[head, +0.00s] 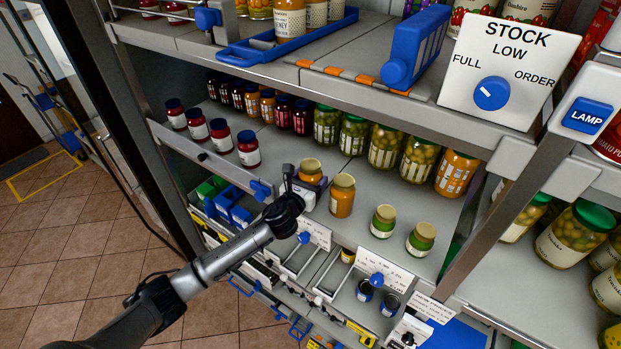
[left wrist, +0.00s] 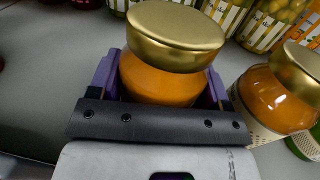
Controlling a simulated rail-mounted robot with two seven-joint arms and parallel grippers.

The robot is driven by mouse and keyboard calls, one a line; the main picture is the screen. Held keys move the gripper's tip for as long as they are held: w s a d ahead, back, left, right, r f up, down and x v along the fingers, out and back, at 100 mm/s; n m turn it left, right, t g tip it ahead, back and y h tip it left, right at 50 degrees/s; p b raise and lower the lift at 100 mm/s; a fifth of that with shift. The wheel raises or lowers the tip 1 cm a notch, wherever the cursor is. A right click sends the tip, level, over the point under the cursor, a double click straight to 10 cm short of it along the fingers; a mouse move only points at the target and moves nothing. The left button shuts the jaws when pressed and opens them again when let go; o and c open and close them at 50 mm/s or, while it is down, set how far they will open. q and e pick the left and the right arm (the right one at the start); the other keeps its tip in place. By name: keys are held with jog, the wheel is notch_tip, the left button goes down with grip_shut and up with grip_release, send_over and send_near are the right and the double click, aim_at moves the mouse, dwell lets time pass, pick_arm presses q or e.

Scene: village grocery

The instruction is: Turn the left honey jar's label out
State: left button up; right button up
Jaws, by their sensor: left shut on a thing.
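The left honey jar (head: 311,167), amber with a gold lid, stands at the front of the middle shelf. My left gripper (head: 297,182) is shut on it from the front. In the left wrist view the jar (left wrist: 160,80) sits between the purple-lined fingers, and no label shows on the part of its glass in sight. The dark gripper bar hides its lower part. A second honey jar (head: 342,196) stands just to the right, apart from the gripper in the head view. In the left wrist view this jar (left wrist: 275,95) shows part of a cream label low down. My right gripper is not in view.
Dark red jars (head: 221,134) stand to the left and two green jars (head: 383,221) to the right on the same shelf. A row of pickle jars (head: 388,146) stands behind. The upper shelf (head: 260,75) overhangs the back row. Drawers with blue knobs lie below.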

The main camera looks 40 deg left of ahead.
pick_arm(q)
jog(key=shift+r, duration=0.1)
jog(key=o, duration=1.4)
jog(key=shift+o, duration=0.2)
jog(key=shift+s+d+f, duration=0.1)
jog(key=shift+s+f, duration=0.1)
jog(key=shift+s, duration=0.25)
jog(key=b+v, duration=0.2)
jog(key=v, duration=1.1)
jog(key=shift+r+b, duration=0.15)
jog(key=shift+b, duration=0.25)
jog(key=shift+w, duration=0.1)
